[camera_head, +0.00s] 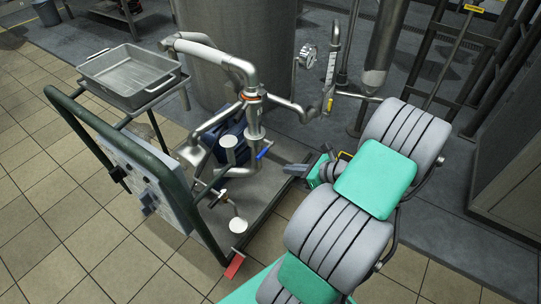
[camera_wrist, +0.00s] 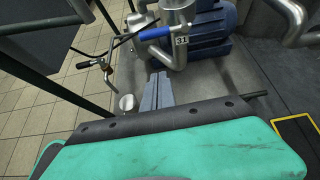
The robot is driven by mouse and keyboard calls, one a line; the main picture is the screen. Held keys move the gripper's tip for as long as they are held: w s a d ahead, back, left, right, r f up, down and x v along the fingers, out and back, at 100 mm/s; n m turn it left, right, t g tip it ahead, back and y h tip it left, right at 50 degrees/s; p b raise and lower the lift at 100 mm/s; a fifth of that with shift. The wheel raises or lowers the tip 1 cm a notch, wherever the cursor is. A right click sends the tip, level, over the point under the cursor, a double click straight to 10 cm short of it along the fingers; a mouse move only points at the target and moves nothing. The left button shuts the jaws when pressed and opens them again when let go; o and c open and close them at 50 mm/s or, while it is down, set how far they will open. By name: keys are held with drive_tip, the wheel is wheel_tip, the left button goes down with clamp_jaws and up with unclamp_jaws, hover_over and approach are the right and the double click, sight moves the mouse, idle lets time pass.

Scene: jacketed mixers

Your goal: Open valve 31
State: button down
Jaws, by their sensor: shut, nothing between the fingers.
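Valve 31 has a blue lever handle (camera_wrist: 158,32) and a white tag (camera_wrist: 181,40) reading 31, in the upper middle of the wrist view. The handle lies nearly crosswise there, against a metal pipe. In the head view, the blue handle (camera_head: 264,152) shows beside the vertical pipe of the cart. My gripper (camera_wrist: 159,77) is shut and empty, below the handle in the wrist view and apart from it. In the head view, my gripper (camera_head: 291,170) is to the right of the handle and slightly lower, partly hidden by my arm.
A blue motor (camera_wrist: 205,28) sits behind the valve. The cart's dark green rail (camera_head: 130,135) and a control panel (camera_head: 140,172) stand at left, with a metal tray (camera_head: 128,76) on top. A large tank (camera_head: 235,50) stands behind. Tiled floor (camera_head: 60,220) is open at left.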

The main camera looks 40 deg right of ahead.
sight(265, 151)
drive_tip(key=b+x, duration=0.4)
drive_tip(key=x, duration=0.5)
drive_tip(key=r, duration=0.1)
drive_tip(key=w+r+b, duration=0.1)
drive_tip(key=r, duration=0.1)
drive_tip(key=shift+w+a+r, duration=0.15)
drive_tip(key=shift+w+r, duration=0.1)
drive_tip(key=shift+a+r, duration=0.1)
drive_tip(key=shift+r, duration=0.05)
